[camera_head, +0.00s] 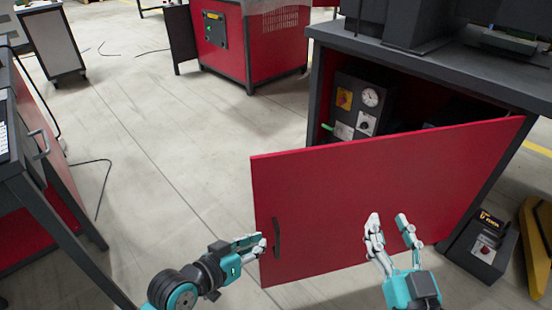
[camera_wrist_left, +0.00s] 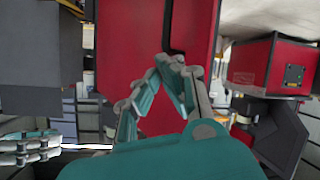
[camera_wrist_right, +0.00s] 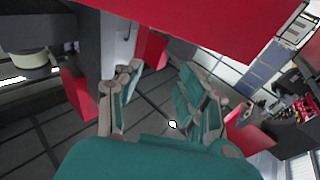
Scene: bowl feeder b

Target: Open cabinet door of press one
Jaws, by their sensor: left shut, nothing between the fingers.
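The red cabinet door (camera_head: 340,200) of the press stands swung open, its hinge side at the right by the cabinet (camera_head: 375,75). Its dark vertical handle (camera_head: 277,238) is near the free left edge. My left gripper (camera_head: 262,244) is shut and empty at that left edge, just left of the handle; whether it touches the door I cannot tell. The left wrist view shows its fingertips together (camera_wrist_left: 172,62) before red surfaces. My right gripper (camera_head: 388,222) is open and empty in front of the door's lower middle. The right wrist view shows its fingers apart (camera_wrist_right: 162,72).
Inside the cabinet, a gauge and switch panel (camera_head: 356,108) shows above the door. A dark control box (camera_head: 483,245) stands on the floor at the right, beside a yellow item (camera_head: 537,235). A table frame (camera_head: 40,190) is at the left. The floor between is mostly clear.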

